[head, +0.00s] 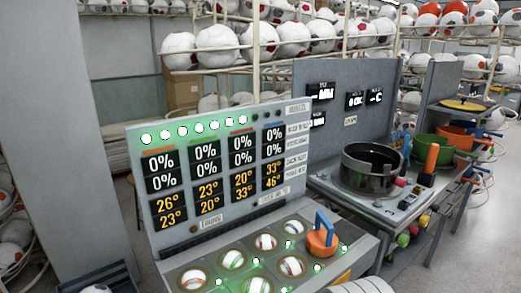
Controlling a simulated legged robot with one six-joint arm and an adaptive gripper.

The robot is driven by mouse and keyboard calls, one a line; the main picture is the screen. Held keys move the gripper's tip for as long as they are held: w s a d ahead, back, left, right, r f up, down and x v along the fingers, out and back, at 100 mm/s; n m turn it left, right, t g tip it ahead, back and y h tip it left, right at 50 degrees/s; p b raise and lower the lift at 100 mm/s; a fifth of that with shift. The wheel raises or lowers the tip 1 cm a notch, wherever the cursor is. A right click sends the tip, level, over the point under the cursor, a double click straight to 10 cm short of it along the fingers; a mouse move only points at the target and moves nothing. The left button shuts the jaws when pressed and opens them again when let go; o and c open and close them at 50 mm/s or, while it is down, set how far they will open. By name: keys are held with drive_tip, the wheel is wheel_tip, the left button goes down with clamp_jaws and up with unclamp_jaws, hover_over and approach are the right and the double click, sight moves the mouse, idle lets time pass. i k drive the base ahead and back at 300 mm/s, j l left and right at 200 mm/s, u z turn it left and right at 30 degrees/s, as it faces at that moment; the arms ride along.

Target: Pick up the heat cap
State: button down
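The likely heat cap is an orange round cap with a blue upright handle (322,240). It sits at the right end of the ball panel (225,262), over one of its places. Several small balls, such as this one (265,242), sit in the panel's round sockets to its left. My gripper is not in view.
A display board (225,170) with percent and degree readouts stands behind the panel. To the right, a bench holds a dark round pot (370,165), with green (432,150) and orange (455,135) vessels beyond. Ball racks (290,38) line the back. Grey floor (480,250) is clear at right.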

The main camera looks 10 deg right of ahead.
sight(321, 242)
drive_tip(key=l+u, duration=0.15)
drive_tip(key=u, duration=0.5)
drive_tip(key=l+u, duration=0.3)
drive_tip(key=l, duration=0.5)
drive_tip(key=l+u, duration=0.35)
drive_tip(key=l, duration=0.45)
drive_tip(key=k+l, duration=0.1)
drive_tip(key=l, duration=0.5)
